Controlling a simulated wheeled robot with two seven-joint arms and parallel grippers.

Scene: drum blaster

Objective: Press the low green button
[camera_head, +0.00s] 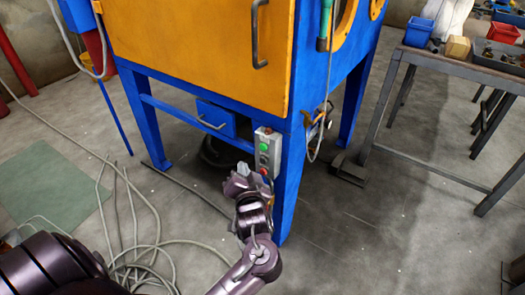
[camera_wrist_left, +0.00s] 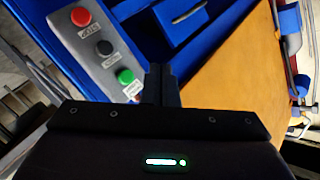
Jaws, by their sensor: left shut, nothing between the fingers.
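A grey control box (camera_head: 268,153) is mounted low on the blue front leg of the machine. It carries a green button (camera_head: 264,147) at the top, a dark button in the middle and a red button (camera_head: 264,171) at the bottom. In the left wrist view the box looks turned, with the green button (camera_wrist_left: 125,76) nearest my fingers and the red button (camera_wrist_left: 81,16) farthest. My left gripper (camera_wrist_left: 161,82) is shut and empty, just beside the green button in that view. In the head view my left gripper (camera_head: 243,170) is by the box's lower left. Contact cannot be told.
The machine has an orange door (camera_head: 205,50) with a handle above the box. A blue drawer (camera_head: 216,119) is left of it. Loose grey cables (camera_head: 135,235) lie on the floor. A workbench (camera_head: 455,68) stands at right. Floor in the lower right is mostly clear.

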